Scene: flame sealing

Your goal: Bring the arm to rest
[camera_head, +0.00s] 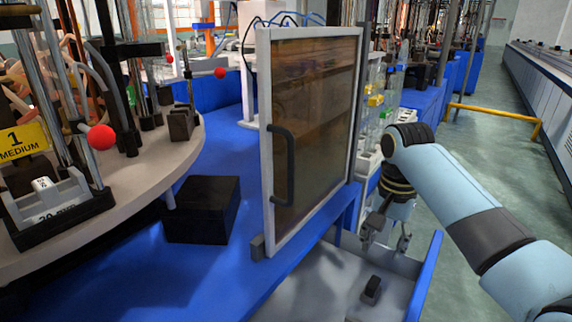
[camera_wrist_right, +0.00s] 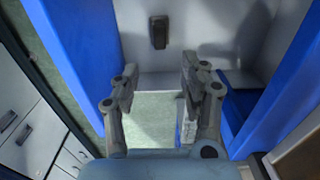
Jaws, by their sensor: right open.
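My right arm comes in from the right in the head view. Its gripper (camera_head: 384,238) hangs downward above an open blue-edged drawer (camera_head: 425,275) with a pale inside. The gripper is open, with nothing between its fingers; it also shows in the right wrist view (camera_wrist_right: 158,88). A small dark block (camera_head: 372,288) lies on the drawer floor, apart from the fingers. The block also shows in the right wrist view (camera_wrist_right: 159,32), beyond the fingertips. My left gripper is not in view.
A framed brown-tinted door (camera_head: 318,120) with a dark handle (camera_head: 283,165) stands left of my right arm. A black box (camera_head: 202,210) sits on the blue table (camera_head: 180,275). A round platform (camera_head: 150,165) with red-knobbed equipment is at left. A yellow rail (camera_head: 495,113) stands on the open floor at right.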

